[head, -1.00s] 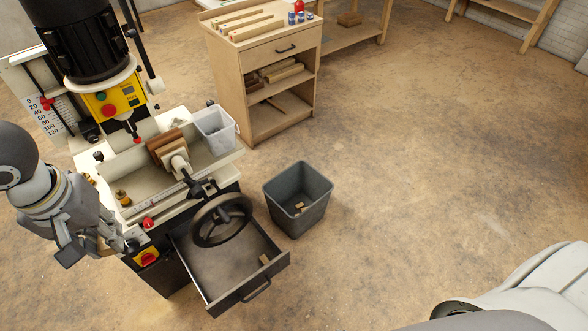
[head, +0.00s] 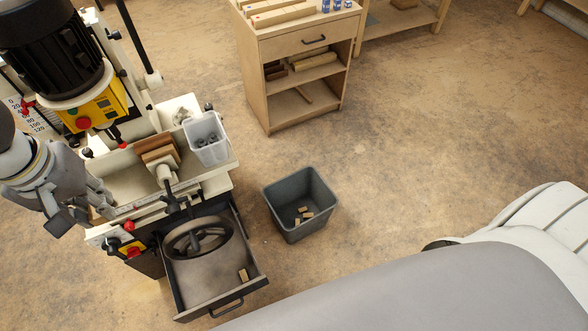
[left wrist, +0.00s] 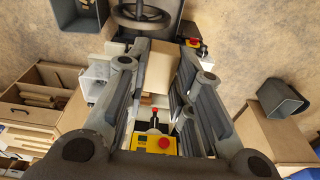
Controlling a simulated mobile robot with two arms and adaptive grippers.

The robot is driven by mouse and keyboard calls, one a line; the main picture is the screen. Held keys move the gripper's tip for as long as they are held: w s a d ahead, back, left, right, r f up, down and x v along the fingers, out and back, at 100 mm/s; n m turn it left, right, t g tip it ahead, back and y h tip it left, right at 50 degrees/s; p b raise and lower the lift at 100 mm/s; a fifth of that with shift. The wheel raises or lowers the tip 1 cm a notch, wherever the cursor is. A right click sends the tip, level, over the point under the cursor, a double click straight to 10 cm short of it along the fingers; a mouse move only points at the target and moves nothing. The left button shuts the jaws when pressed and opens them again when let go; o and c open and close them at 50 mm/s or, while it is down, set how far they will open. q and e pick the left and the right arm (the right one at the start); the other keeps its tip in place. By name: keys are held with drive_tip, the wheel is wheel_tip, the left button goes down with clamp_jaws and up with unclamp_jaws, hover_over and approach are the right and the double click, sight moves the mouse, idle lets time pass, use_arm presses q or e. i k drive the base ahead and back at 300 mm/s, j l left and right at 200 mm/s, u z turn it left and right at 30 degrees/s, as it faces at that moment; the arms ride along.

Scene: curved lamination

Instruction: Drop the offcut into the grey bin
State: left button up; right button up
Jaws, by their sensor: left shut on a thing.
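My left gripper (head: 82,213) is at the left of the head view, beside the drilling machine's front edge. In the left wrist view its two fingers (left wrist: 162,70) are shut on a pale wooden offcut (left wrist: 160,66). I cannot make the offcut out clearly in the head view. The dark grey bin (head: 292,190) stands on the floor right of the machine, open at the top, with several small wood pieces inside. It is well apart from the gripper. A dark bin (left wrist: 55,20) also shows at the upper left of the wrist view. My right gripper is not in view.
The drilling machine (head: 112,100) has a handwheel and an open drawer (head: 205,285) holding a small wood block (head: 243,275). A pale container (head: 207,150) sits on the machine. A wooden cabinet (head: 298,85) stands behind the bin. Floor right of the bin is clear.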

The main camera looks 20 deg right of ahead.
sight(292, 219)
drive_tip(key=i+l+u, duration=0.1)
drive_tip(key=l+u, duration=0.25)
drive_tip(key=l, duration=0.8)
drive_tip(key=l+u, duration=0.35)
drive_tip(key=l, duration=0.75)
drive_tip(key=k, duration=0.05)
